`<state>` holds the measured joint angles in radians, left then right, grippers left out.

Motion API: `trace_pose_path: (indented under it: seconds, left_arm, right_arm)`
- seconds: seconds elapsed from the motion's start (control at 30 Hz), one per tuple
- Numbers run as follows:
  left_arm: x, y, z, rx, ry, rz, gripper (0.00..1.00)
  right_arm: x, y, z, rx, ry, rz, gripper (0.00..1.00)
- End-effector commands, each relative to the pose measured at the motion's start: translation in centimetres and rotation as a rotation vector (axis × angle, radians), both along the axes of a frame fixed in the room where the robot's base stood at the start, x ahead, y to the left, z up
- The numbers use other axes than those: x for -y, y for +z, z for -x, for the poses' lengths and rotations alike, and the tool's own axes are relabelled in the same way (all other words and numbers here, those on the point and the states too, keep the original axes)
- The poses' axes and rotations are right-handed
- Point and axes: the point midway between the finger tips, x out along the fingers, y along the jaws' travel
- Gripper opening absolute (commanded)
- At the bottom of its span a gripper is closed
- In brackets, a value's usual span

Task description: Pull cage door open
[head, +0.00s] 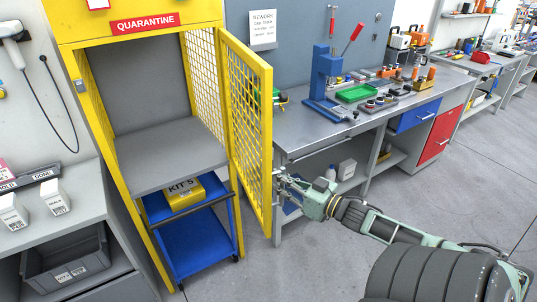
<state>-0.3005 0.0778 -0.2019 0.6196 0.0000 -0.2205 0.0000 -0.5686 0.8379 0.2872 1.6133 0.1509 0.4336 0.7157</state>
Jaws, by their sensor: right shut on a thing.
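The yellow quarantine cage (85,110) stands at the left centre under a red QUARANTINE sign. Its yellow mesh door (246,110) is swung outward, hinged on the cage's right side, so the cage front is open. My right gripper (281,182) is at the door's outer edge, low on its right side, and is shut on it; the fingertips are small and partly hidden by the door. My left gripper is not in view.
A workbench (300,135) with a blue press (325,80) stands behind the door. Grey floor (320,265) is clear in front.

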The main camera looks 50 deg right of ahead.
Motion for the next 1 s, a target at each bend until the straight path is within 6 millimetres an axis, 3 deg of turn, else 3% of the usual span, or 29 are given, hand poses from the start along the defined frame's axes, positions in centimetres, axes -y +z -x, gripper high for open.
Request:
trace_pose_path:
  seconds: [0.23, 0.67, 0.7, 0.9, 1.0]
  left_arm:
    - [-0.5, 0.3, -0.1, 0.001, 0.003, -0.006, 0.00]
    - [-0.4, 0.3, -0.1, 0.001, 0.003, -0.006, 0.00]
    - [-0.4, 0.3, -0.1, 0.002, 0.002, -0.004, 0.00]
    - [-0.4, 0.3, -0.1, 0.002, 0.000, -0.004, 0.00]
    - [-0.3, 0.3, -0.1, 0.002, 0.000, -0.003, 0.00]
  right_arm:
    - [1.8, -0.3, 0.6, -0.006, -0.001, -0.005, 0.00]
    - [2.1, -0.4, 0.7, -0.007, -0.001, -0.005, 0.00]
    - [2.1, -0.4, 0.7, -0.007, -0.001, -0.005, 0.14]
    - [2.1, -0.3, 0.6, -0.004, -0.001, -0.003, 0.31]
    - [2.1, -0.2, 0.6, -0.003, -0.001, -0.003, 0.31]
